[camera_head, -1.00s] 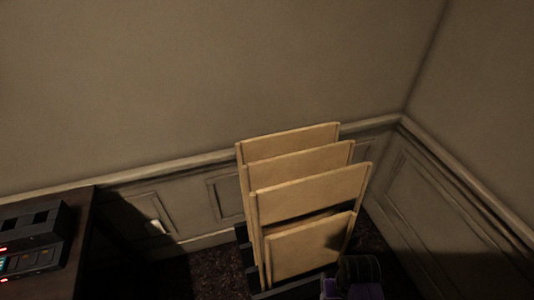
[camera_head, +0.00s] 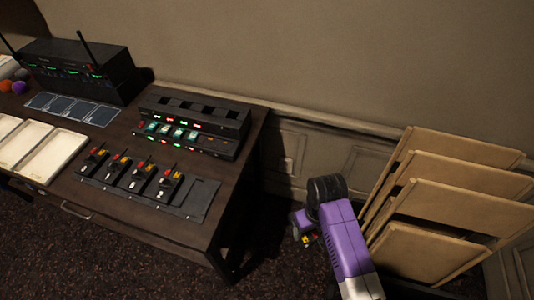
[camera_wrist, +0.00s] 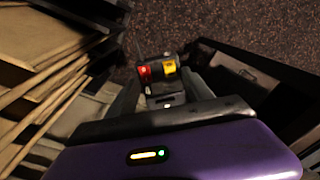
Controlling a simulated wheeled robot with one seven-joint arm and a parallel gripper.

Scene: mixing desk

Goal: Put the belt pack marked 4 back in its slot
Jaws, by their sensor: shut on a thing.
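My gripper (camera_head: 308,237) is out to the right of the desk, above the floor. It is shut on a small dark belt pack (camera_wrist: 158,85) with a red and a yellow part on top. Its number cannot be read, and the gripper hides much of its body. A dark slotted holder (camera_head: 202,200) lies along the desk's front right. Several belt packs (camera_head: 141,178) with red and yellow tops stand in a row in it. The right end of the holder is bare. The marks on these packs are too small to read.
The dark desk (camera_head: 190,236) also bears a lit charger-like rack (camera_head: 195,112) behind the holder, a black unit with antennas (camera_head: 85,70), dark panels (camera_head: 75,108) and pale trays (camera_head: 50,155). Leaning wooden boards (camera_head: 440,210) stand close to my arm's right.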

